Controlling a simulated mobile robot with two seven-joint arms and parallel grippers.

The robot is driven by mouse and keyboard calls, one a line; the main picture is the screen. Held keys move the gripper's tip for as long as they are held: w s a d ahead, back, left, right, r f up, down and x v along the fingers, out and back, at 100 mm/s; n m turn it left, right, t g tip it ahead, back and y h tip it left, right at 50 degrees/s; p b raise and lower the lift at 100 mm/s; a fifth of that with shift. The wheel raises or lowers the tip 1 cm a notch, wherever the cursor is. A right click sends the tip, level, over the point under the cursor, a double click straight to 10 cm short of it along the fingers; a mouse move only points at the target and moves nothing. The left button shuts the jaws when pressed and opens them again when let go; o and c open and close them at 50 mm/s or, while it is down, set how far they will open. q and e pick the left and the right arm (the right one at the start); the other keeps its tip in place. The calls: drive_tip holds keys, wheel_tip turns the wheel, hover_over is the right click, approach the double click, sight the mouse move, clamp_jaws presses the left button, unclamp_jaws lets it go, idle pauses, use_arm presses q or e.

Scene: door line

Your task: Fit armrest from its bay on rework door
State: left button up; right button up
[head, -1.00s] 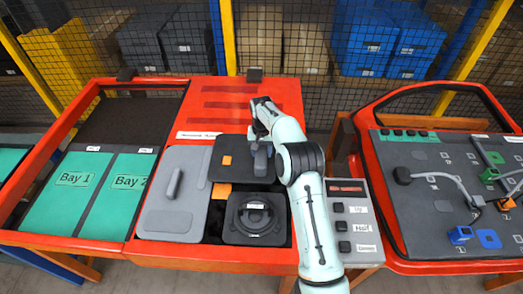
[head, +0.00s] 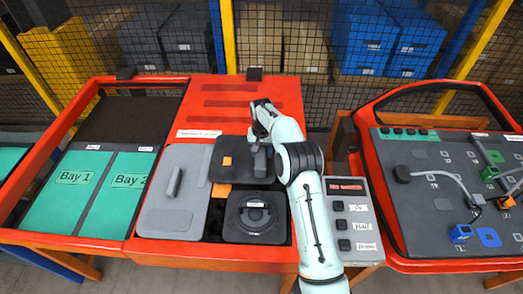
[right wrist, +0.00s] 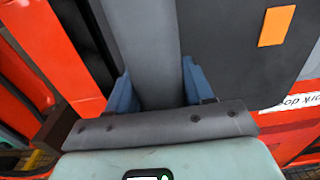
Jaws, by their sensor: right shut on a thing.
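My right gripper (head: 262,150) is over the middle red door (head: 285,95), at the right edge of a dark panel (head: 230,175). In the right wrist view its blue fingers (right wrist: 156,92) are shut on both sides of a long grey bar, the armrest (right wrist: 148,35). In the head view the armrest (head: 261,164) is partly hidden by the gripper, and I cannot tell whether it touches the surface below. A similar grey bar (head: 175,181) lies on the light grey panel (head: 160,217) to the left. My left gripper is not in view.
Green boards marked Bay 1 (head: 70,205) and Bay 2 (head: 125,205) are at the left. A round speaker-like part (head: 256,222) lies below the dark panel. A button box (head: 352,200) and a door panel with cables (head: 425,225) stand at the right. A mesh fence (head: 300,50) closes the back.

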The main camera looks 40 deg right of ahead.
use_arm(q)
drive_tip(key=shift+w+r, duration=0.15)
use_arm(e)
drive_tip(key=shift+f, duration=0.1)
idle(0.6)
drive_tip(key=o, duration=1.5)
drive_tip(key=shift+c, duration=0.2)
wheel_tip(320, 180, up, 12)
drive_tip(key=shift+w+r+p, duration=0.1)
drive_tip(key=shift+p, duration=0.55)
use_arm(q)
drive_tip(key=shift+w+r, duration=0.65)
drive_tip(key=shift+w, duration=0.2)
use_arm(e)
drive_tip(key=shift+r, duration=0.6)
